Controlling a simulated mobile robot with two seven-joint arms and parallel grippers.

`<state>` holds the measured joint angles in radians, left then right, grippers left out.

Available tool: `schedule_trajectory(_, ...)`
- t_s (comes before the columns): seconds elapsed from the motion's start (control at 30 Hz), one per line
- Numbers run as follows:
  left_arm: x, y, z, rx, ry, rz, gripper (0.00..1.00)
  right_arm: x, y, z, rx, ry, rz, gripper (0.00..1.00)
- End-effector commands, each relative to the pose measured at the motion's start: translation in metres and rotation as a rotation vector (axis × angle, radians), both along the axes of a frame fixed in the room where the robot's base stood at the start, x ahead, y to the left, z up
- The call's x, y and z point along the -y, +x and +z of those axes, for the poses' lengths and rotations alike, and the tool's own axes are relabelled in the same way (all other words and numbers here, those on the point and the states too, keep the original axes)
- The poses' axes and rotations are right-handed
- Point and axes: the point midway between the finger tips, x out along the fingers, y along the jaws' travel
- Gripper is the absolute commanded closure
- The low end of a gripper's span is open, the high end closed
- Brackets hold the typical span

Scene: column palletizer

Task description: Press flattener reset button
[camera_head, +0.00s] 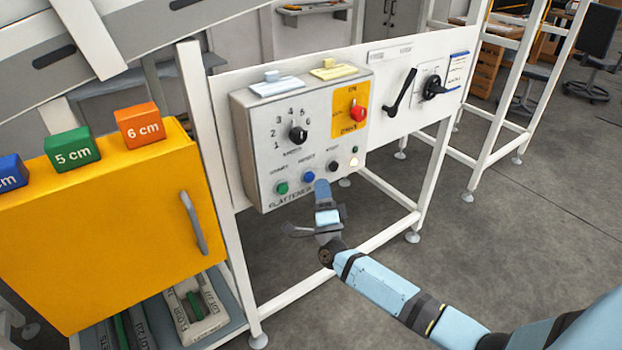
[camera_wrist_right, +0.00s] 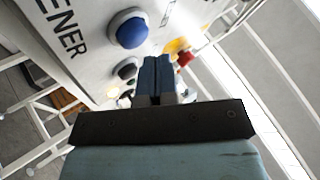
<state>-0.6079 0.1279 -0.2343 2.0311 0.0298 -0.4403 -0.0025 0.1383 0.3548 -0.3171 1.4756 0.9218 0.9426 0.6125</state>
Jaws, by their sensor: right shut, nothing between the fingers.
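The flattener control box (camera_head: 262,140) is a grey panel with a bottom row of buttons. The blue button (camera_head: 308,177), under a small label that seems to read RESET, sits between a green button (camera_head: 280,188) and a black one (camera_head: 334,166). My right gripper (camera_head: 321,184) is shut and empty, its blue fingertips just below and right of the blue button. In the right wrist view the fingertips (camera_wrist_right: 155,62) are beside the blue button (camera_wrist_right: 128,30) and the black button (camera_wrist_right: 126,70). I cannot tell the exact gap to the panel. My left gripper is not in view.
A red knob (camera_head: 359,112) on a yellow plate and a black dial (camera_head: 298,134) sit above the buttons. A black lever (camera_head: 401,93) is to the right. A yellow cabinet (camera_head: 100,220) with coloured size blocks stands at left. Open floor lies at right.

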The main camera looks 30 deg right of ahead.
Motion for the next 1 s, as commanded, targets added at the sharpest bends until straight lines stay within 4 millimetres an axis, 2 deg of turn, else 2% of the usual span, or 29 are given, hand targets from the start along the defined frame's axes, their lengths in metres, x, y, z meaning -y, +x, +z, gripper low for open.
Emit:
schedule_trajectory(0.4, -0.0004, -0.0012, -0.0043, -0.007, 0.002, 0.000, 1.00, 0.0000, 0.0005, -0.0003, 0.000, 0.000, 0.000, 1.00)
schedule_trajectory(0.63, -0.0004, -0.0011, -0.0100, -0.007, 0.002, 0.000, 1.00, -0.0008, 0.0075, -0.0009, 0.001, 0.000, -0.001, 1.00)
schedule_trajectory(1.0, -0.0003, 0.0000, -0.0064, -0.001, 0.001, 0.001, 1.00, -0.0007, 0.0086, 0.0001, 0.000, 0.000, 0.000, 1.00)
